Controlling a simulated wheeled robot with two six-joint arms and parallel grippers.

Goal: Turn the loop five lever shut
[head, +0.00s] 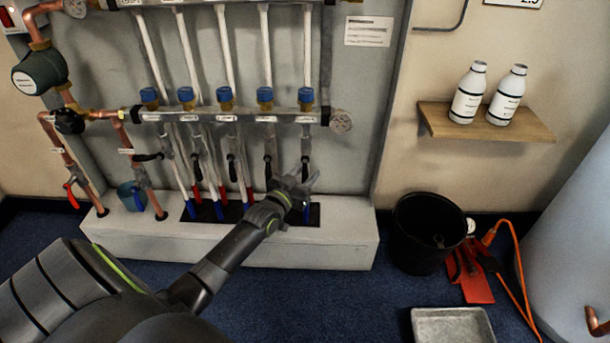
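I cannot tell whether a finger touches the lever. The gripper partly hides the pipe there. My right gripper is not in view.
Neighbouring black levers (268,167) hang close to the left of my gripper. A pale plinth (340,240) stands below the pipes. To the right are a black bucket (425,235), a red tool (470,275), a grey tray (452,325) and a shelf (450,126) with two white bottles.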

